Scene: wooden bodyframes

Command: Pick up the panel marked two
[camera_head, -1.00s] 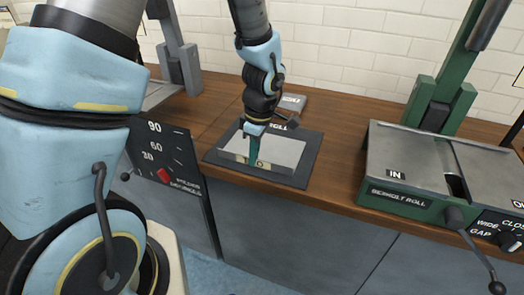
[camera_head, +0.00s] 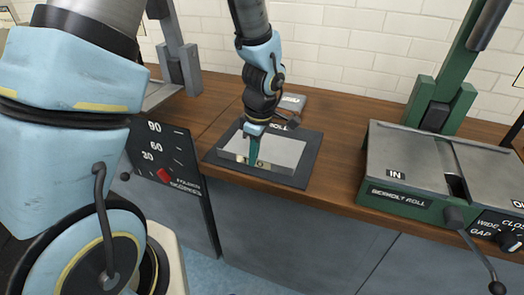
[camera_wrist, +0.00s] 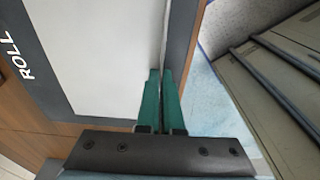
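The panel (camera_head: 283,153) is a pale grey sheet with a yellowish marked strip along its front edge; my fingers partly cover the marking, so I cannot read it fully. It lies on a dark mat (camera_head: 305,170) lettered ROLL at the bench's front edge. In the wrist view the panel (camera_wrist: 95,50) fills the upper left, with a thin upright edge running down to my fingertips. My gripper (camera_head: 253,160) points down at the panel's front edge. In the wrist view its green fingers (camera_wrist: 160,75) are almost together, with the panel's thin edge between them.
A grey and green roller machine (camera_head: 400,200) with a crank stands to the right. A dark angle-scale plate (camera_head: 165,175) is at the left. A small grey plate (camera_head: 292,102) lies behind the mat. Bare wooden bench (camera_head: 340,150) lies between mat and machine.

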